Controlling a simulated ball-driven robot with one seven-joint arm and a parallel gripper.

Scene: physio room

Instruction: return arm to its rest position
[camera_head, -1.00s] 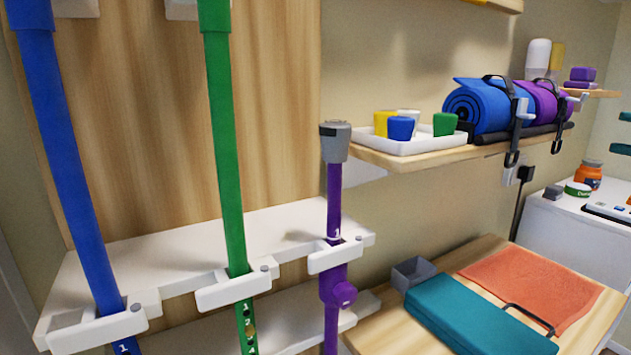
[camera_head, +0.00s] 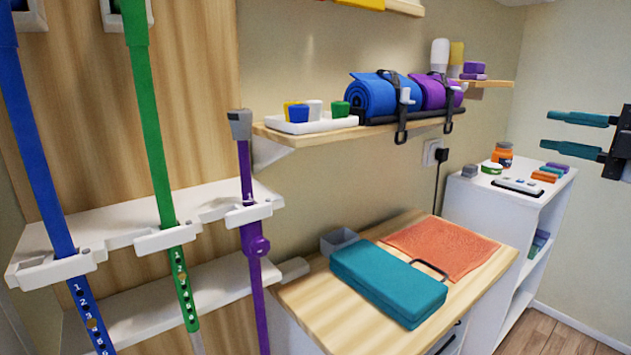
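The head view looks onto a wall rack and shelves. A blue pole (camera_head: 37,165), a green pole (camera_head: 155,150) and a purple pole (camera_head: 246,185) with a grey top stand in the white rack (camera_head: 115,222) at the left. A teal case (camera_head: 385,283) with a dark handle lies on the wooden top of a cabinet (camera_head: 330,318), beside an orange towel (camera_head: 440,247).
A wall shelf (camera_head: 300,137) holds a white tray of cups and strapped blue (camera_head: 370,98) and purple rolls. A white cabinet (camera_head: 480,200) carries jars and small items. Wooden floor (camera_head: 545,335) shows at lower right.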

